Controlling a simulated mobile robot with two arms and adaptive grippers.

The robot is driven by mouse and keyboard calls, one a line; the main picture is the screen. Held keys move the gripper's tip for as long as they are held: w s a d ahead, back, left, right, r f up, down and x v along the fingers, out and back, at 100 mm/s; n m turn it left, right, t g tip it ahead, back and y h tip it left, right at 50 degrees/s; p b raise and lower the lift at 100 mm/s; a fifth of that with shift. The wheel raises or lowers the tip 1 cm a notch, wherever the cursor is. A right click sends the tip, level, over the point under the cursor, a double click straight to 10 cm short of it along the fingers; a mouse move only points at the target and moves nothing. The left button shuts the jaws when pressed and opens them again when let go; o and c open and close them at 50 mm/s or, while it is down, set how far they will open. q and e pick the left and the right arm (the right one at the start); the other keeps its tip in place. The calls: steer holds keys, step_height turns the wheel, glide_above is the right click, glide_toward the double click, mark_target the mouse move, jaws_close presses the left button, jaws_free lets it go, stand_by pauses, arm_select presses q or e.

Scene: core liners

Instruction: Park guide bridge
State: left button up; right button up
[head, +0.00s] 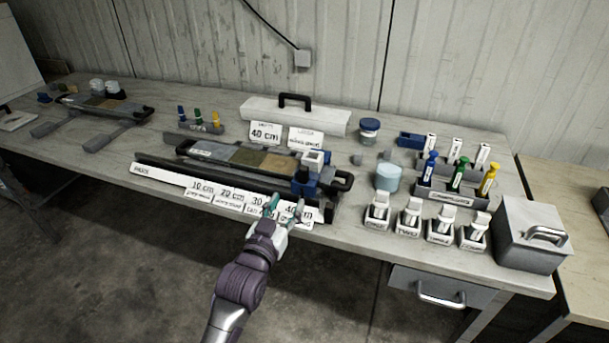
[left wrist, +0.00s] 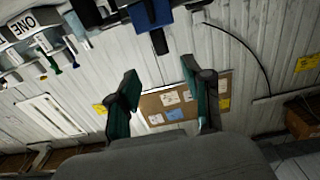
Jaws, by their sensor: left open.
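A blue block-like carriage with a white top, which looks like the guide bridge (head: 306,183), sits across the right end of the core tray (head: 200,150). A blue part of it seems to show at the top of the left wrist view (left wrist: 153,22). My left gripper (head: 284,207) is open and empty, just in front of the bridge and over the label strip with depth marks, near the "40 cm" mark. Its two teal-lined fingers also show in the left wrist view (left wrist: 165,95), apart with nothing between them. My right gripper is in no view.
A dark rail (head: 205,177) runs along the tray's front. A light blue tub (head: 388,177), white labelled holders (head: 410,215) and coloured markers (head: 458,175) stand to the right. A grey handled box (head: 530,235) is at the right end. A long white case (head: 295,115) lies behind.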

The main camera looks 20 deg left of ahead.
mark_target(302, 176)
arm_select(q)
steer(key=w, duration=0.6)
steer(key=w+p, duration=0.1)
steer(key=w, duration=0.5)
steer(key=shift+w+d+f, duration=0.15)
steer(key=shift+w, duration=0.25)
jaws_close()
